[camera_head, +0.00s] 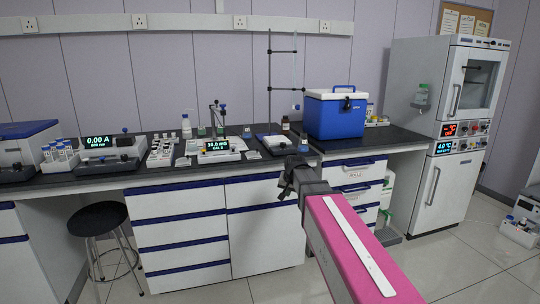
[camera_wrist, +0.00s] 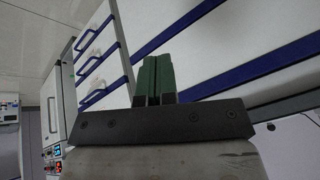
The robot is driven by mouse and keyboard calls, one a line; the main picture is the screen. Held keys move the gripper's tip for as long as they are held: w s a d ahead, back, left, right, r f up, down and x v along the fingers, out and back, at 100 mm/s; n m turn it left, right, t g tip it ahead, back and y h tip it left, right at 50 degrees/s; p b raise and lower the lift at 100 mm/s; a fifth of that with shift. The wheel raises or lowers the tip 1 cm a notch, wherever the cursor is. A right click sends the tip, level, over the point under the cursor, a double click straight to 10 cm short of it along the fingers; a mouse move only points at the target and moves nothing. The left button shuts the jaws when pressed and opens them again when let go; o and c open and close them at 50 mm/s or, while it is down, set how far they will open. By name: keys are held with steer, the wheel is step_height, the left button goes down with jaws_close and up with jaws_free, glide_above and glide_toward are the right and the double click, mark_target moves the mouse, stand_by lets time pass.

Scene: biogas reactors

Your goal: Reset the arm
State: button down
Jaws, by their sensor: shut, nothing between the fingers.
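My arm, with a pink link, reaches forward from the lower right in the head view. My gripper (camera_head: 289,178) is at its end, in front of the bench's front edge and near its drawers. In the wrist view my gripper (camera_wrist: 153,62) shows two green fingers pressed together, with nothing between them. The wrist view looks along white drawer fronts with blue handles (camera_wrist: 93,37), seen tilted. I see no contact between the fingers and the bench, though the exact gap is hard to tell.
The dark bench top (camera_head: 220,160) carries meters, vials and a stand. A blue cooler box (camera_head: 336,115) sits on the right part. A tall white oven-fridge unit (camera_head: 440,120) stands right. A black stool (camera_head: 97,219) stands left.

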steer(key=s+d+f+n+g, duration=0.1)
steer(key=s+d+f, duration=0.2)
steer(key=s+f, duration=0.3)
steer(key=s+d+f+g+h, duration=0.1)
steer(key=s+d+f+g, duration=0.1)
steer(key=s+d+f, duration=0.2)
steer(key=s+d+f+n+g, duration=0.1)
steer(key=s+d+f, duration=0.3)
steer(key=s+f, duration=0.5)
steer(key=s+g, duration=0.1)
steer(key=s, duration=0.3)
steer(key=shift+d+f+n, duration=0.15)
steer(key=shift+f+n, duration=0.1)
steer(key=shift+n, duration=0.05)
